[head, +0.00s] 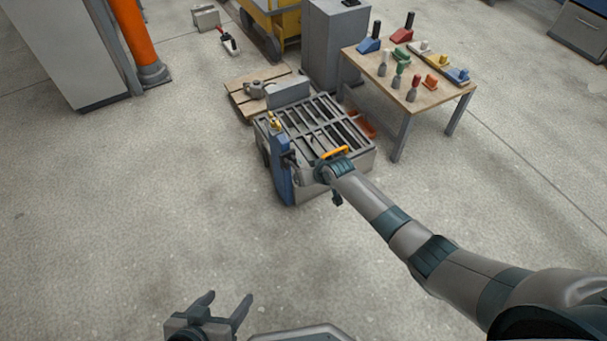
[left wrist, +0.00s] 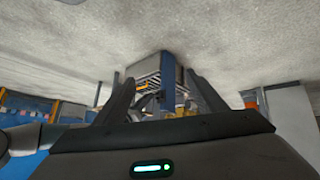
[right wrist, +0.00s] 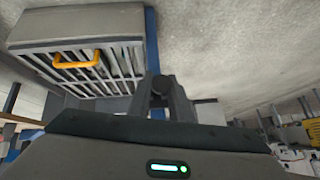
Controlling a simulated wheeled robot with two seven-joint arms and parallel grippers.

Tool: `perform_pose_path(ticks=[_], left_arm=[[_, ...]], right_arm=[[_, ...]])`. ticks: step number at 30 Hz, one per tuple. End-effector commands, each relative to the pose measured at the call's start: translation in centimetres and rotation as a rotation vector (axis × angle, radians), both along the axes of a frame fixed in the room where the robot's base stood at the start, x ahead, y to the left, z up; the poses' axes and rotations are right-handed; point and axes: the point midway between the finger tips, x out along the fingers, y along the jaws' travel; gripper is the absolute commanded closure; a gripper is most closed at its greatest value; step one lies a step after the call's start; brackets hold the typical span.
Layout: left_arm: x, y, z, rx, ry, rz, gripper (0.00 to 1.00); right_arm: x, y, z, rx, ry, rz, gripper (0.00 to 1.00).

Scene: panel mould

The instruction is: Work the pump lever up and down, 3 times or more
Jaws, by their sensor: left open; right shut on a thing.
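The pump unit is a grey box with a slatted grate top (head: 315,125) and a blue upright post (head: 281,172) at its left front corner. My right gripper (head: 297,168) is beside the post and shut on the pump lever; the arm and fingers hide most of it. In the right wrist view, a dark round lever end (right wrist: 160,85) shows between the fingers, with the blue post (right wrist: 151,45) behind. My left gripper (head: 226,300) is open and empty, low over bare floor, well apart from the pump. The left wrist view shows the unit far off between its fingers.
An orange handle (right wrist: 77,60) is on the grate, close to my right arm. A wooden table (head: 410,85) with several coloured tools stands at the right back. A pallet (head: 255,100) and a grey cabinet (head: 335,50) are behind the unit. The floor in front is clear.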

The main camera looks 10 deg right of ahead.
Motion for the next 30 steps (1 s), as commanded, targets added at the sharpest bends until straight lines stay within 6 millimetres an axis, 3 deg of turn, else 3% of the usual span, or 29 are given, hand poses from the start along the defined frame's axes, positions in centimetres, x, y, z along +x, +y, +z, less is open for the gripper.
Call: perform_pose_path(ticks=[18,30], left_arm=[[-1.6,3.2,-0.7,0.111,0.163,0.014,0.35],[-2.2,3.8,-1.0,0.134,0.205,0.018,0.35]], right_arm=[[0.7,0.3,1.6,-0.051,0.139,0.0,1.0],[0.9,0.3,1.8,-0.064,0.173,0.0,1.0]])
